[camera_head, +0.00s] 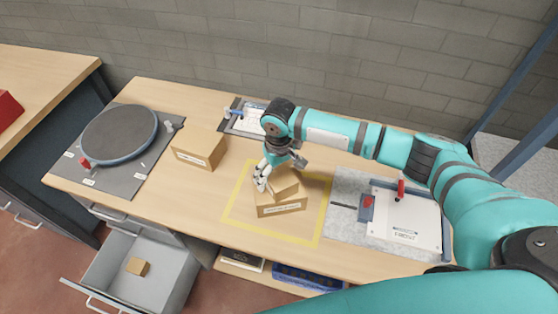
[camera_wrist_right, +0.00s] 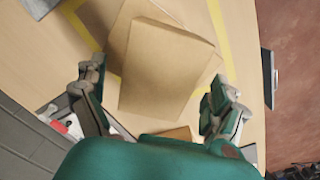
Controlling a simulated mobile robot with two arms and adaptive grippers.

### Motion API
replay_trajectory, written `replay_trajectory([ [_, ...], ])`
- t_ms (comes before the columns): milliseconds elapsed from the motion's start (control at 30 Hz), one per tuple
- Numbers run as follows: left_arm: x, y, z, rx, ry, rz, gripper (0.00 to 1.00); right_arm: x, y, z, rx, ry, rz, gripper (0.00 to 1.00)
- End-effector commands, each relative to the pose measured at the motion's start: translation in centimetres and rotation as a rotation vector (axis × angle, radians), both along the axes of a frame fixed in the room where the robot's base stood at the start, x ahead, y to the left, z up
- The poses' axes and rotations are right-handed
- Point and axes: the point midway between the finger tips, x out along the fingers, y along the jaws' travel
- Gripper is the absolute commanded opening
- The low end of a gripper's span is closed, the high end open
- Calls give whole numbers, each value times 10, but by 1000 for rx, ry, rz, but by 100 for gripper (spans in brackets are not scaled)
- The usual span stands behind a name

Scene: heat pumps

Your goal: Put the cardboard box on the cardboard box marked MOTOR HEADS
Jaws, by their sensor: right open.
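A small plain cardboard box (camera_head: 284,182) sits, turned at an angle, on top of a larger labelled cardboard box (camera_head: 281,208) inside the yellow square. Another labelled cardboard box (camera_head: 199,148) stands to the left on the worktop. The labels are too small to read, so I cannot tell which says MOTOR HEADS. My right gripper (camera_head: 277,172) is open at the upper box. In the wrist view my right gripper (camera_wrist_right: 155,85) has its fingers apart on either side of the upper box (camera_wrist_right: 165,70), with gaps visible. My left gripper is out of view.
A round turntable (camera_head: 120,133) is at the left of the worktop. A white panel device with a red handle (camera_head: 404,222) is on the right. An open drawer (camera_head: 165,280) below holds a small box (camera_head: 137,266). The yellow-taped square (camera_head: 232,212) has bare surface around the stack.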

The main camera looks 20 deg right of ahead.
Motion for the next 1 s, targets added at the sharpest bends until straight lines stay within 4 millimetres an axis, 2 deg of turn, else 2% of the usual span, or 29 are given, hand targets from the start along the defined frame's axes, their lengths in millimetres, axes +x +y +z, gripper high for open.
replay_trajectory([
  [300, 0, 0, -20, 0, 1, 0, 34, 1, 0, 66, 1, -5, 2, 98],
  [500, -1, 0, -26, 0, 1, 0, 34, 1, 0, 96, 2, -3, 0, 98],
  [700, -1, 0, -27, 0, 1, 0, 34, 0, 0, 107, -1, 0, 0, 98],
  [1000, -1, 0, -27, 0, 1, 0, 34, 0, 0, 107, 0, 0, 0, 98],
])
